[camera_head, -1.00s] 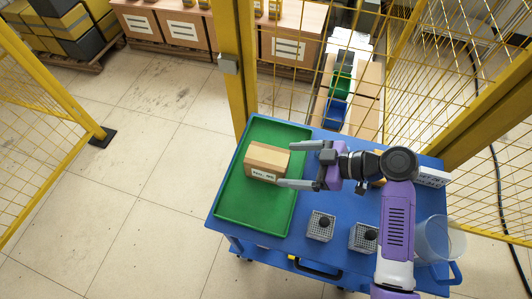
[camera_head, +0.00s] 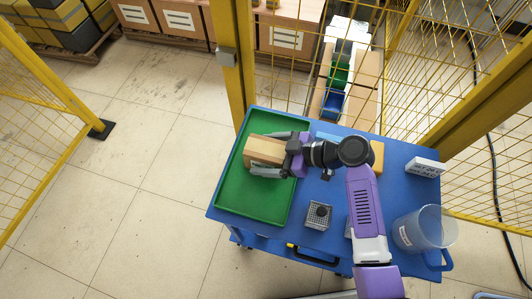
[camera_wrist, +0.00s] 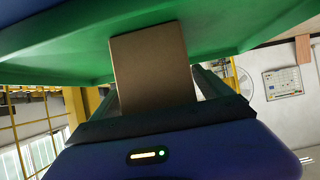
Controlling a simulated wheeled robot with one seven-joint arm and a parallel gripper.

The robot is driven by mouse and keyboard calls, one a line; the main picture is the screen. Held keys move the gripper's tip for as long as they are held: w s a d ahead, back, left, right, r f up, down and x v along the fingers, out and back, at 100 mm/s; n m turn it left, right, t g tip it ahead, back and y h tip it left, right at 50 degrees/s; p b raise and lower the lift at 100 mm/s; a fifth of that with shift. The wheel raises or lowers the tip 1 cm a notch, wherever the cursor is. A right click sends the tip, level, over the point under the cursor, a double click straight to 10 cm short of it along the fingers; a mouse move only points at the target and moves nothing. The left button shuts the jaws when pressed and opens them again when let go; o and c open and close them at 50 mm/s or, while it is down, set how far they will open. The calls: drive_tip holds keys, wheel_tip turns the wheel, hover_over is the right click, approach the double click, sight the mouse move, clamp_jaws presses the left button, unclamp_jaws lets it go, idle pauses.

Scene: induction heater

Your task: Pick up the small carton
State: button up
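The small carton (camera_head: 264,151) is a brown box lying in the green tray (camera_head: 233,199) on the blue cart. My gripper (camera_head: 264,152) reaches over the tray from the right, with one finger along the far side of the carton and one along the near side. In the wrist view the carton (camera_wrist: 151,68) stands between the two fingers (camera_wrist: 158,90). A narrow gap shows beside the right finger, so the gripper looks open around the carton.
On the blue cart (camera_head: 296,238) are a grey rack (camera_head: 319,215), a clear jug (camera_head: 424,230), a white box (camera_head: 425,167) and a yellowish item (camera_head: 377,157) behind my arm. A yellow mesh fence (camera_head: 232,80) stands behind. The tray's front is clear.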

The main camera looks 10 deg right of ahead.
drive_tip(key=c, duration=1.8)
drive_tip(key=shift+r, duration=0.1)
